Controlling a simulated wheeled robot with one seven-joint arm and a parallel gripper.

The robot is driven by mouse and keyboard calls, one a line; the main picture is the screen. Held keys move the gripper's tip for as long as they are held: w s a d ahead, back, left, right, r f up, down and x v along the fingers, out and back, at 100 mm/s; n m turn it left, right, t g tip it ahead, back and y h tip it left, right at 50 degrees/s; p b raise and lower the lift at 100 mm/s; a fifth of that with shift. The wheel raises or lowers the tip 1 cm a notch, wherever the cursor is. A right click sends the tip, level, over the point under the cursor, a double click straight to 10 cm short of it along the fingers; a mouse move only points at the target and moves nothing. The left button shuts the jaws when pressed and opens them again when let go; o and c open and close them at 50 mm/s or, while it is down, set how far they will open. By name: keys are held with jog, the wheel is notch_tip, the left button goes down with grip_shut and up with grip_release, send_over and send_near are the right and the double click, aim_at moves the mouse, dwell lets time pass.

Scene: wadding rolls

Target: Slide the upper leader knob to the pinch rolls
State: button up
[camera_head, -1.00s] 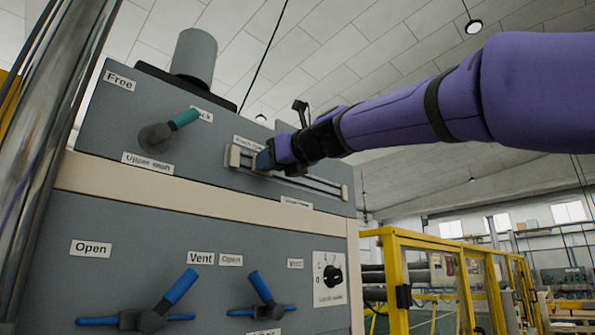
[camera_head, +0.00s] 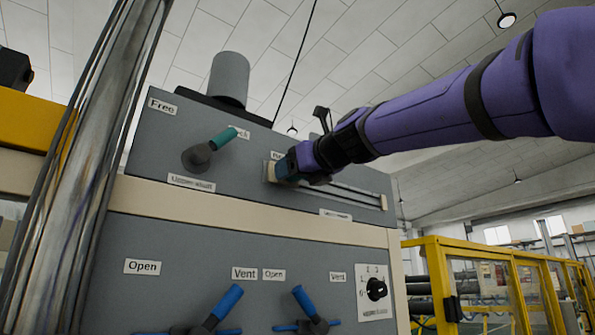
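A slide rail (camera_head: 345,192) runs across the upper grey panel. Its left end block (camera_head: 268,172) is beside a label, partly hidden by my arm, whose visible start reads like "Pinch" in the earlier view. My gripper (camera_head: 287,170) is at the left end of the rail, close to that block. A small dark blue part shows at its tip; I cannot tell whether this is the leader knob or a finger. The gripper covers the knob's place, so its grip is hidden. A label (camera_head: 335,213) under the rail's right part is too small to read.
A teal-handled lever (camera_head: 212,146) stands left of the rail, between "Free" and a partly hidden label. Blue-handled levers (camera_head: 222,308) are on the lower panel beside a rotary switch (camera_head: 376,289). A metal column (camera_head: 75,165) stands at left, a yellow guard frame (camera_head: 437,270) at right.

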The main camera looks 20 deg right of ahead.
jog(key=v, duration=1)
jog(key=shift+s, duration=0.4)
jog(key=shift+d, duration=0.15)
jog(key=s+d+f+n+g+h, duration=0.2)
jog(key=f+n, duration=0.8)
jog(key=f, duration=0.5)
jog(key=s+d+f+n+g+h, duration=0.2)
jog(key=s+d+f+n+g, duration=0.2)
jog(key=f+n, duration=0.6)
jog(key=s+d+f+n+g+h, duration=0.2)
jog(key=s+f+n+g, duration=0.3)
jog(key=f, duration=1.7)
jog(key=s+d+n, duration=0.1)
jog(key=s+n, duration=0.1)
jog(key=n, duration=0.2)
jog(key=shift+s+d+n+g, duration=0.3)
jog(key=shift+s+n+g, duration=0.1)
jog(key=shift+f, duration=0.1)
